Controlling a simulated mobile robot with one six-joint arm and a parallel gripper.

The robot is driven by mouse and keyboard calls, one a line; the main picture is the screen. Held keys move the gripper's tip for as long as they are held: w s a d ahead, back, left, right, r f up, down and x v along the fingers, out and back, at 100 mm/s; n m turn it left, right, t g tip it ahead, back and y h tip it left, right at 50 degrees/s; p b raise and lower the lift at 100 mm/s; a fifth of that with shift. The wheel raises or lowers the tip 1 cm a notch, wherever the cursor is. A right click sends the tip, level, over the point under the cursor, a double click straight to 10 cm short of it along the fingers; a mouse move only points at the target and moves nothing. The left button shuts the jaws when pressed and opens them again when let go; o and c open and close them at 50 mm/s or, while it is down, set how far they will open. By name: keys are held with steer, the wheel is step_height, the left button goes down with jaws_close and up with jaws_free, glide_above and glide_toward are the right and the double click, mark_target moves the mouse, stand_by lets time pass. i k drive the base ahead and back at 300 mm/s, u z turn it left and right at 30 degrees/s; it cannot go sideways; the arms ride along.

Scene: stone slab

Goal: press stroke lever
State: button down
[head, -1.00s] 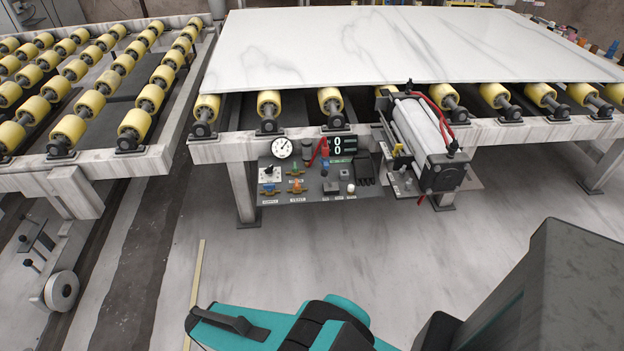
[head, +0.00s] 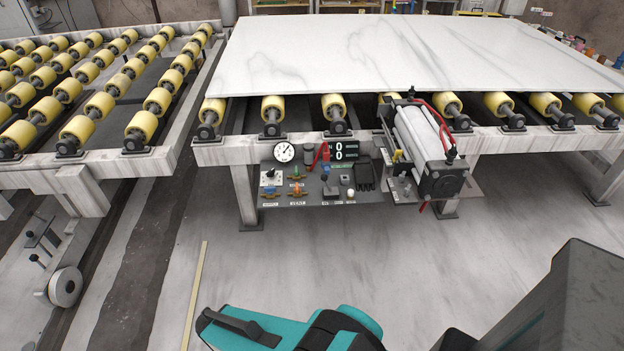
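A control panel (head: 312,192) hangs below the front rail of the roller table. A red lever (head: 319,154) stands on it beside a round gauge (head: 284,152) and a black display showing 0 over 0 (head: 345,150). A small yellow lever (head: 397,155) sits just left of a white pneumatic cylinder (head: 420,135). The labels are too small to read, so I cannot tell which one is the stroke lever. My teal and dark arm parts show at the bottom, apart from the panel. My gripper is not visible.
A white marble slab (head: 380,55) lies on the table's yellow rollers. Another roller conveyor (head: 95,160) stands at the left. A handwheel (head: 64,287) is at the lower left. The floor (head: 300,265) in front of the panel is clear.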

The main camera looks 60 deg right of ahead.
mark_target(324, 177)
steer(key=z, duration=0.1)
steer(key=i, duration=0.95)
steer(key=u, duration=0.1)
